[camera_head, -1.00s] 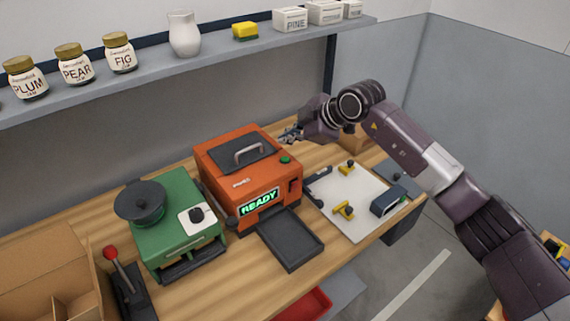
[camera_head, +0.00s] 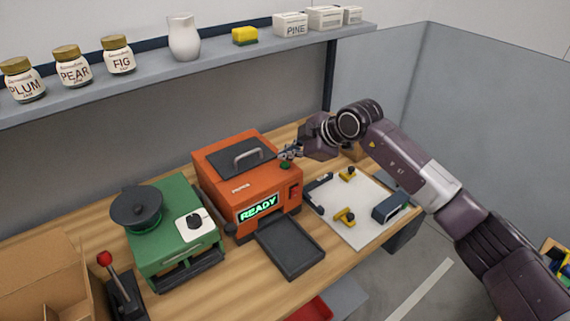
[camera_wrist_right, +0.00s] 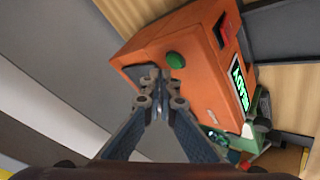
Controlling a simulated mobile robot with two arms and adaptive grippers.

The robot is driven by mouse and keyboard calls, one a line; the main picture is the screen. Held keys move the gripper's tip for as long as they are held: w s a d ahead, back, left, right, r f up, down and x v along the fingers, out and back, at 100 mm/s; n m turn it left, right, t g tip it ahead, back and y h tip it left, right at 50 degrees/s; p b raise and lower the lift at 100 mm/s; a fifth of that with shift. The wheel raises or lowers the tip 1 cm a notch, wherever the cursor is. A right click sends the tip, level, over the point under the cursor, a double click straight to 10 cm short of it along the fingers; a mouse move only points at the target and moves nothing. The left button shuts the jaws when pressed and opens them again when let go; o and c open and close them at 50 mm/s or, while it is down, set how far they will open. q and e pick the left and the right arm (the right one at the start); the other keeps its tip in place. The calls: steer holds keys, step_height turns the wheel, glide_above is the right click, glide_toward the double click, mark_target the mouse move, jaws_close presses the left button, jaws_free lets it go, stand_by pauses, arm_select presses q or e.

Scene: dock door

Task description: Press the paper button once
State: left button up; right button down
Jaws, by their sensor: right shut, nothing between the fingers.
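The orange machine (camera_head: 235,185) stands on the wooden bench with a lit READY display (camera_head: 258,208). A green round button (camera_head: 285,165) sits on its top at the right corner; it also shows in the right wrist view (camera_wrist_right: 175,60). No label on the button is legible. My right gripper (camera_head: 285,153) is shut and empty, its tips close to the green button. In the right wrist view its fingertips (camera_wrist_right: 160,76) appear just beside the button. Whether they touch it I cannot tell. My left gripper is not in view.
A dark tray (camera_head: 290,247) lies in front of the orange machine. A green machine (camera_head: 170,230) with a dark knob stands to its left. A white board (camera_head: 362,212) with yellow clamps lies to the right. A shelf (camera_head: 215,65) with jars runs behind.

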steer(key=shift+f, duration=0.1)
stand_by(0.7)
steer(key=shift+f, duration=0.3)
